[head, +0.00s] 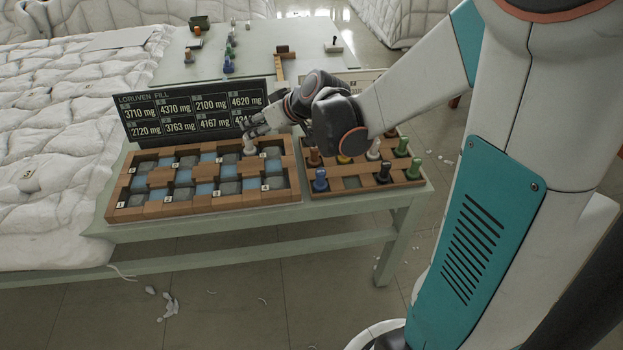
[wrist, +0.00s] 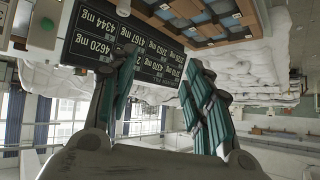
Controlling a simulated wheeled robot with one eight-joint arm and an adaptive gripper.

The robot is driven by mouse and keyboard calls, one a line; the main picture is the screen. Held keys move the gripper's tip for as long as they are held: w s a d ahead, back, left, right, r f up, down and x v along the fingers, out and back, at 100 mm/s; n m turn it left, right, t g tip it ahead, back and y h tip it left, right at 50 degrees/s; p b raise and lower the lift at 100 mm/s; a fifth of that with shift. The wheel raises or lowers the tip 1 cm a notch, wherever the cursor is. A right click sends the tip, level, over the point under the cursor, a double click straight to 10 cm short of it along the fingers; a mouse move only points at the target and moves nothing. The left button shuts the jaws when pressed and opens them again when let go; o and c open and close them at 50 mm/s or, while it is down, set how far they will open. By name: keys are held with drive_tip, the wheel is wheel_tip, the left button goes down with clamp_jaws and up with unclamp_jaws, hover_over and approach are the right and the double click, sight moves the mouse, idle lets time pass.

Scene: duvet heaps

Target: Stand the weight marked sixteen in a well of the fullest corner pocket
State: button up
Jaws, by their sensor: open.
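My gripper (head: 257,126) hangs over the back right of the wooden pocket tray (head: 205,209). In the wrist view its two teal fingers (wrist: 157,85) are apart with nothing between them.
A back table (head: 270,66) carries more small items. White duvets (head: 50,150) lie at left.

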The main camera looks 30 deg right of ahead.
drive_tip(key=s+r+m+g+h, duration=0.1)
drive_tip(key=s+r+h, duration=0.1)
drive_tip(key=s, duration=1.1)
drive_tip(key=s+r+m+g+h, duration=0.1)
drive_tip(key=s+r+m+h, duration=0.1)
drive_tip(key=s, duration=1.1)
drive_tip(key=shift+s+d+r+m, duration=0.25)
drive_tip(key=shift+s+r+m, duration=0.05)
drive_tip(key=shift+s+r, duration=0.05)
drive_tip(key=shift+d, duration=0.1)
